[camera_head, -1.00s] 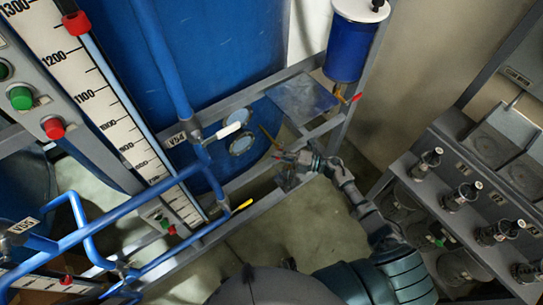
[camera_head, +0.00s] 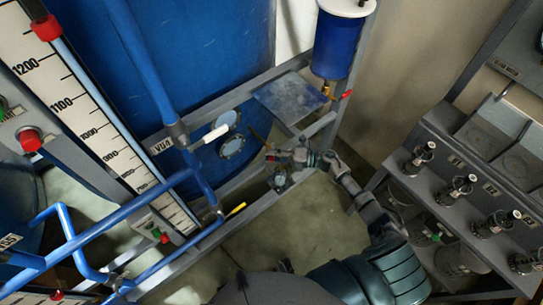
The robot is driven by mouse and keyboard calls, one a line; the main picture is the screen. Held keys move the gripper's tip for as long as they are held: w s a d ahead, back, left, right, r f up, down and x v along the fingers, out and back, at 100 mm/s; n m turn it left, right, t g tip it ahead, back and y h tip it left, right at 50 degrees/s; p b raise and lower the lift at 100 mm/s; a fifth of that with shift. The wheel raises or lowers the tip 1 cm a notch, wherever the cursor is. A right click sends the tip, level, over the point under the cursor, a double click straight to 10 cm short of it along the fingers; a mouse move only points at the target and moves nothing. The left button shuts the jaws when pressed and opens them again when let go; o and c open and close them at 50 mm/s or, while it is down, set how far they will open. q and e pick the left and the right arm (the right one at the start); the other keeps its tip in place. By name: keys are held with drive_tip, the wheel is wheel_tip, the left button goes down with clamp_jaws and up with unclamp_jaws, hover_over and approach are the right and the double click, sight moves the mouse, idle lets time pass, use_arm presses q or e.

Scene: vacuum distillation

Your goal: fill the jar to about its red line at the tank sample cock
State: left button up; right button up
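My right arm reaches in from the bottom, and its gripper (camera_head: 282,164) is at the lower frame rail beside the big blue tank (camera_head: 205,50). The gripper is small and dark against the rail, and I cannot tell whether its fingers are open or shut. A small greyish object (camera_head: 280,181) shows just below it; I cannot tell whether it is the jar. No red line on a jar can be made out. A thin brownish lever (camera_head: 260,137) shows by the tank's lower side, just above the gripper; the cock itself is not clear. My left gripper is not in view.
A blue cylinder (camera_head: 338,48) with a brass outlet and red handle (camera_head: 346,94) hangs above a metal plate (camera_head: 290,97). A level scale (camera_head: 85,115) and blue pipes (camera_head: 70,245) fill the left. A rack with several valves (camera_head: 460,190) stands right. Floor between (camera_head: 300,220) is clear.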

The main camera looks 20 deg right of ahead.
drive_tip(key=shift+s+d, duration=0.1)
drive_tip(key=v, duration=1.2)
idle(6.7)
